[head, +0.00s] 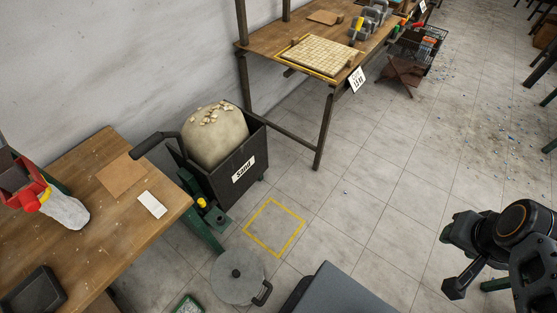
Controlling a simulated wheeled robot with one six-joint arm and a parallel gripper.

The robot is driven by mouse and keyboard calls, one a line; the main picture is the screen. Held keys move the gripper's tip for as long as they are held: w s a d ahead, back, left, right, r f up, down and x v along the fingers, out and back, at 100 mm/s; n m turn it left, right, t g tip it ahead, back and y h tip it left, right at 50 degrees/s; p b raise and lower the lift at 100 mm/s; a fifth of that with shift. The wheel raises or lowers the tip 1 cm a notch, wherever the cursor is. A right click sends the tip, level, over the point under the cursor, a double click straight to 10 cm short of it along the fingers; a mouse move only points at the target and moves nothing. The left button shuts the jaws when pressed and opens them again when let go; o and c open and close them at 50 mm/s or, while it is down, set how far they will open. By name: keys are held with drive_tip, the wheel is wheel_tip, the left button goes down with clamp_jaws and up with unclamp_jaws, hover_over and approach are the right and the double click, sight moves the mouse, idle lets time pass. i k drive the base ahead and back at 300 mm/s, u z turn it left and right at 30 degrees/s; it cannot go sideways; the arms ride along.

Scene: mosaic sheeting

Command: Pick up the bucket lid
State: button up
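A round grey lid (238,276) with a small dark knob near its middle shows low in the head view, near the floor. A dark curved handle (263,293) sits at its right edge. I cannot tell whether a bucket is under the lid. Dark parts of my arm and my gripper (452,262) show at the lower right, well apart from the lid.
A wooden table (105,210) stands left of the lid. A dark bin marked Sand (243,171) holds a pale sack. A yellow square outline (274,228) marks the floor. A grey flat-topped object (340,290) is right of the lid. Floor between is clear.

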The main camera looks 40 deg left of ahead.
sight(237, 276)
drive_tip(key=i, duration=1.4)
drive_tip(key=u, duration=4.6)
drive_tip(key=i, duration=0.5)
